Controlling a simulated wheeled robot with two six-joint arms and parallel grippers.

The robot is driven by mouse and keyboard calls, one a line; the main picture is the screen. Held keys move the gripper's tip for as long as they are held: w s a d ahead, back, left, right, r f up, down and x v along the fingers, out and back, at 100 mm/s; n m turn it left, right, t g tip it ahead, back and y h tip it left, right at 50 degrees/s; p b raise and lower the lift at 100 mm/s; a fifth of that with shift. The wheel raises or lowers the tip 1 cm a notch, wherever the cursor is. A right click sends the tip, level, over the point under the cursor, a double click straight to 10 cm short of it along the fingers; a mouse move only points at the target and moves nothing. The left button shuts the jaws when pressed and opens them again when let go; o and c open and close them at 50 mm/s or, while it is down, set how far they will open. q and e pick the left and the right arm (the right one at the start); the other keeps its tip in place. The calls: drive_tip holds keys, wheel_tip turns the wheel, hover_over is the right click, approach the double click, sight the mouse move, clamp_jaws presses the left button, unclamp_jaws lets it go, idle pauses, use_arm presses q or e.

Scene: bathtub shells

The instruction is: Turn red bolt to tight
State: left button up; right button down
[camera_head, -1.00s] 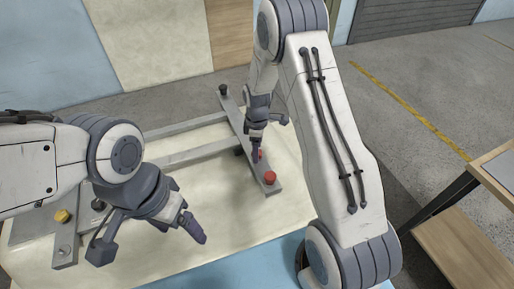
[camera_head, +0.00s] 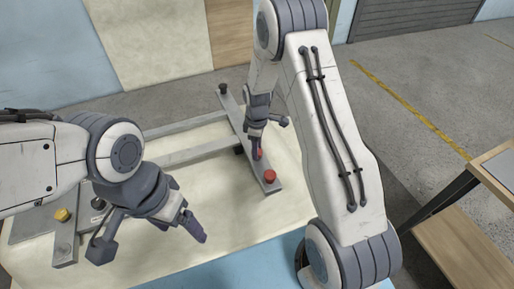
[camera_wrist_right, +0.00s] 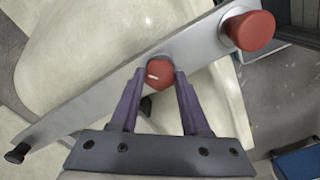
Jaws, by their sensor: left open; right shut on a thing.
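The red bolt (camera_wrist_right: 159,74) sits on a grey metal bar (camera_wrist_right: 100,102) and has a white mark on its head. In the right wrist view my right gripper (camera_wrist_right: 160,80) has its two purple fingers on either side of the bolt, shut on it. In the head view the right gripper (camera_head: 257,153) points down at the bar, and the bolt (camera_head: 260,153) is partly hidden by the fingers. My left gripper (camera_head: 197,232) is open and empty, above the pale tub shell at the lower left.
A larger red knob (camera_wrist_right: 250,30) stands on the same bar near its end, also in the head view (camera_head: 270,176). A black knob (camera_head: 222,88) is at the bar's far end. A yellow knob (camera_head: 62,214) sits on the frame at left. A wooden-shelved table (camera_head: 470,235) stands right.

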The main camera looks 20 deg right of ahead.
drive_tip(key=m, duration=1.9)
drive_tip(key=shift+m+b, duration=0.3)
drive_tip(key=shift+m, duration=0.1)
drive_tip(key=m, duration=0.6)
drive_tip(key=shift+w+r, duration=0.1)
drive_tip(key=shift+m, duration=0.3)
drive_tip(key=shift+c, duration=1.9)
unclamp_jaws()
